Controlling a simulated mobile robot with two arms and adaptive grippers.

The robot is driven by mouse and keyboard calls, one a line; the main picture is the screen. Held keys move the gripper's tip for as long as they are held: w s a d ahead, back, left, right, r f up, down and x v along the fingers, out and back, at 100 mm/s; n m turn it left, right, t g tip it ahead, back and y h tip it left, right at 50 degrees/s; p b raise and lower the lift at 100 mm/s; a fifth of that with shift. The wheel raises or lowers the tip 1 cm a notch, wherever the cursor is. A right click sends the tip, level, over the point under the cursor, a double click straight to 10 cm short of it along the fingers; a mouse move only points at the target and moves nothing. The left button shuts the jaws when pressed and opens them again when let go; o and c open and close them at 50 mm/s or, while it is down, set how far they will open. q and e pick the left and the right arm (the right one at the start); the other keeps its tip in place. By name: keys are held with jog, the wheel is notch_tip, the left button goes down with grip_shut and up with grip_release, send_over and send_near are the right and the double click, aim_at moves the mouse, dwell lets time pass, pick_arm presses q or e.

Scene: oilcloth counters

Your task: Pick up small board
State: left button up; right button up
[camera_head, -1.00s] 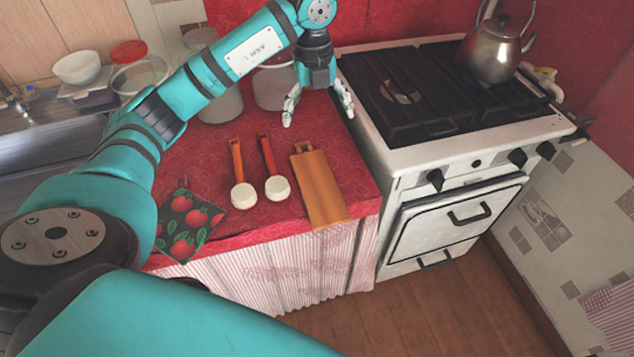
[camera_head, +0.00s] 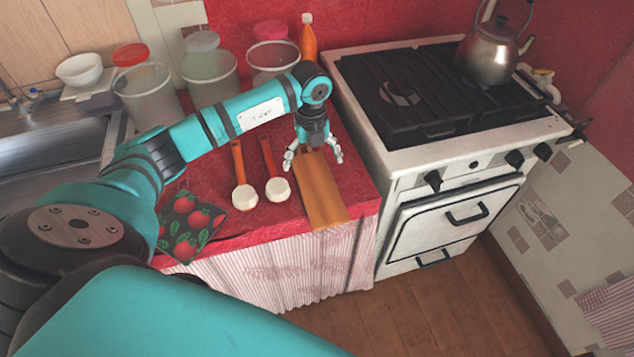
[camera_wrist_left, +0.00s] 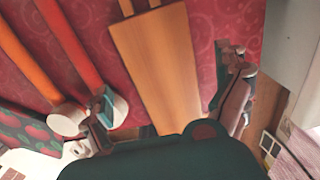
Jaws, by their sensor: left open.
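The small board is a plain wooden board (camera_head: 320,192) with a handle at its far end. It lies on the red counter (camera_head: 226,165), its near end at the front edge. My left gripper (camera_head: 313,162) is open over the far part of the board, with one finger on either side of it. In the left wrist view the board (camera_wrist_left: 160,65) runs between the two spread fingers (camera_wrist_left: 168,100). I cannot tell whether the fingers touch it. The board's handle is partly hidden by the gripper in the head view. My right gripper is not seen.
Two ladles (camera_head: 244,195) (camera_head: 277,188) with orange-red handles lie left of the board. A dark strawberry-patterned board (camera_head: 190,225) lies further left. Several clear jars (camera_head: 210,78) and an orange bottle (camera_head: 308,40) stand at the back. A stove (camera_head: 400,150) with a kettle (camera_head: 490,50) is right.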

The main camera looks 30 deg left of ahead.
aim_at(312, 170)
pick_arm(q)
notch_tip(312, 170, down, 3)
jog(key=shift+a+f, duration=0.1)
jog(key=shift+c, duration=0.3)
jog(key=c, duration=1.1)
